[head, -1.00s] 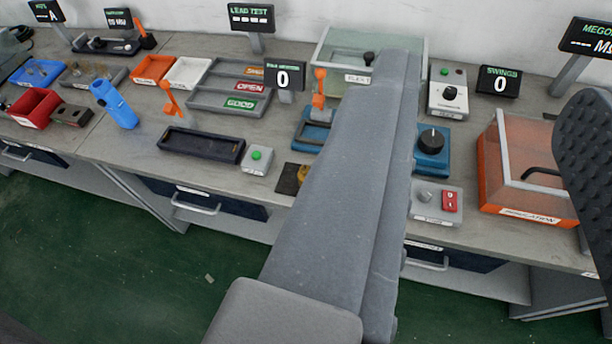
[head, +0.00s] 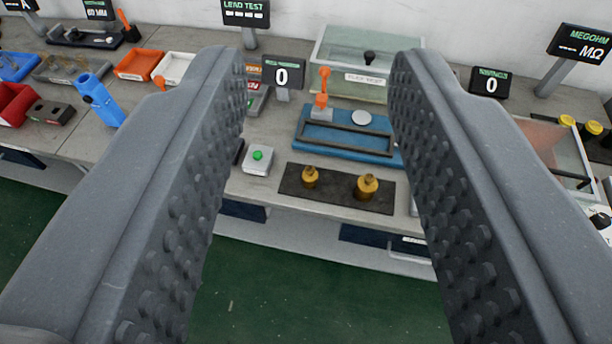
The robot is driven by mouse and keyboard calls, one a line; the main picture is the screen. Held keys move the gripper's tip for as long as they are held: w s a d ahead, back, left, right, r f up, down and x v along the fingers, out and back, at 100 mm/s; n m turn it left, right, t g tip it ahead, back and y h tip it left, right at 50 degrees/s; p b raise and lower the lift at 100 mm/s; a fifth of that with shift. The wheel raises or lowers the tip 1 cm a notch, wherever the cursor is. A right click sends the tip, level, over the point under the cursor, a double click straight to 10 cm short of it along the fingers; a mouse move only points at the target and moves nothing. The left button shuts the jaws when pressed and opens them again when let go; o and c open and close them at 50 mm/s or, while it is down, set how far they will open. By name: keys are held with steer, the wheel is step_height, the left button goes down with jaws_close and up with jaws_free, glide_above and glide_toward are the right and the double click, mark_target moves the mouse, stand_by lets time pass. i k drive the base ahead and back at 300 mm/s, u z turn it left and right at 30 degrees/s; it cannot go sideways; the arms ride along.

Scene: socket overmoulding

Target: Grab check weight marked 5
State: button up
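Two brass check weights stand upright on a dark mat (head: 338,196) near the bench's front edge. The left weight (head: 310,177) is smaller, and the right weight (head: 367,187) is larger. I cannot read any marking on either, so I cannot tell which is marked 5. My gripper (head: 318,62) is open and empty. Its two large studded fingers frame the mat and both weights, which lie beyond it on the bench, and nothing is touched.
Behind the mat is a blue fixture (head: 345,142) with an orange lever. A green-button box (head: 258,159) is left of the mat. A glass-sided box (head: 365,70) stands at the back.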

mark_target(309, 175)
steer(key=z, duration=0.05)
steer(key=k, duration=0.5)
steer(key=u, duration=1.1)
steer(key=i, duration=1)
steer(key=z, duration=1.45)
